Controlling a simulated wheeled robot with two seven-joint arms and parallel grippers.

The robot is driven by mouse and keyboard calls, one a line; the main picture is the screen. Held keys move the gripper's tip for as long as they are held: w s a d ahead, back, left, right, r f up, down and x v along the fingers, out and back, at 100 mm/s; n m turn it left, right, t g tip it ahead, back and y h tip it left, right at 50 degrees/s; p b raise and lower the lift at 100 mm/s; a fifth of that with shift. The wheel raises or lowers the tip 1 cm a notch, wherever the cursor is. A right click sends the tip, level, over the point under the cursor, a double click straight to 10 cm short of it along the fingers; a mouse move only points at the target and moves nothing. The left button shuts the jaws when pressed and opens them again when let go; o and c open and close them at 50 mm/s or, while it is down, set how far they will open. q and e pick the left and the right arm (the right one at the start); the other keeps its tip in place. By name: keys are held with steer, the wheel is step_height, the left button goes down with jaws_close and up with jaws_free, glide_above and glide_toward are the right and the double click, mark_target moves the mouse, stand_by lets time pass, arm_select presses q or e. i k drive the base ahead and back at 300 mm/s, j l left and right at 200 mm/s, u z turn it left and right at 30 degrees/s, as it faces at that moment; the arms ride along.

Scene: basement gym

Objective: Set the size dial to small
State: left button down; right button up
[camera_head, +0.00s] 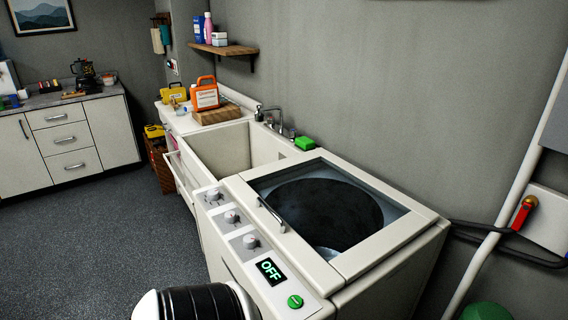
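A white top-loading washing machine (422,225) stands against the wall at centre right, its lid with a dark window shut. Its slanted front panel carries three round knobs: an upper dial (213,196), a middle dial (232,216) and a lower dial (250,241). Their labels are too small to read, so I cannot tell which one is the size dial or where each points. Below them a dark display (270,269) reads OFF, beside a round green button (295,301). Neither of my grippers is in view.
A white sink basin (222,150) with a tap adjoins the machine, with a green sponge (305,143) on its edge. An orange jug (205,95) stands behind. A pipe with a red valve handle (524,212) is at right. Dark floor (90,240) lies open at left.

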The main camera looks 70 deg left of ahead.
mark_target(250, 240)
steer(key=u, duration=2)
